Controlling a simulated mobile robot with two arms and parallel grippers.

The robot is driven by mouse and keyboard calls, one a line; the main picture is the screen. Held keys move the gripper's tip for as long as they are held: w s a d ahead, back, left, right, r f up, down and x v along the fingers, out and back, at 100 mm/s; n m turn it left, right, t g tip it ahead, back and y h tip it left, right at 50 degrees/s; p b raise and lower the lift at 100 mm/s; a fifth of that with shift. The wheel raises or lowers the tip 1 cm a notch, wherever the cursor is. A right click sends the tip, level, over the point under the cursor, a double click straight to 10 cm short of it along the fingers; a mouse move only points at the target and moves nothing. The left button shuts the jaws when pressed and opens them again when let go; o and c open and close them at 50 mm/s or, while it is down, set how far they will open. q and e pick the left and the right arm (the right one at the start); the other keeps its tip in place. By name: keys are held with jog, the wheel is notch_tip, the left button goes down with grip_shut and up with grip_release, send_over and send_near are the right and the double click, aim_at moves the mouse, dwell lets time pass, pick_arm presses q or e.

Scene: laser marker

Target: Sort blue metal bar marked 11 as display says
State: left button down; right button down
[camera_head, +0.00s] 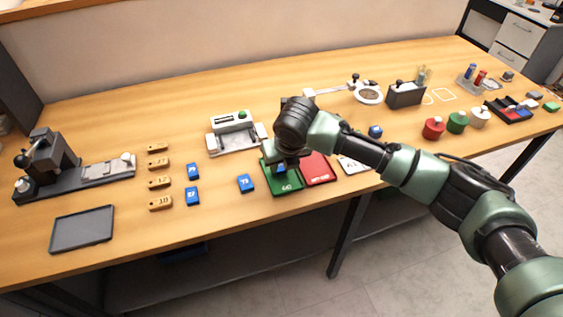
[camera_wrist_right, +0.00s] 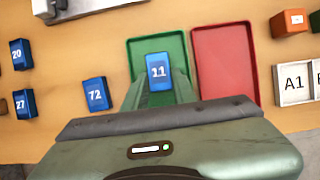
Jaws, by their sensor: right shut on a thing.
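The blue metal bar marked 11 (camera_wrist_right: 160,71) is between the fingers of my right gripper (camera_wrist_right: 160,88), with its number facing the wrist camera. My right gripper (camera_head: 281,170) is shut on it, over the green tray (camera_head: 287,188). The tray also shows in the wrist view (camera_wrist_right: 139,48). I cannot tell whether the bar touches the tray floor. A red tray (camera_head: 318,168) lies directly to the right. A white device with a green spot (camera_head: 232,132) stands behind; I cannot read any display on it. My left gripper is not in view.
Blue bars marked 20 (camera_wrist_right: 21,54), 27 (camera_wrist_right: 25,103) and 72 (camera_wrist_right: 96,94) lie left of the green tray. Several tan bars (camera_head: 159,183) and a dark empty tray (camera_head: 82,229) are farther left. A white A1 tray (camera_wrist_right: 293,82) lies right of the red one.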

jog(key=shift+f+p, duration=0.4)
jog(key=shift+p, duration=0.3)
dwell(1.4)
jog(key=c, duration=1.1)
grip_release()
jog(key=shift+o, duration=0.2)
jog(key=v, duration=0.8)
jog(key=shift+b, duration=0.45)
jog(key=shift+w+f, duration=0.1)
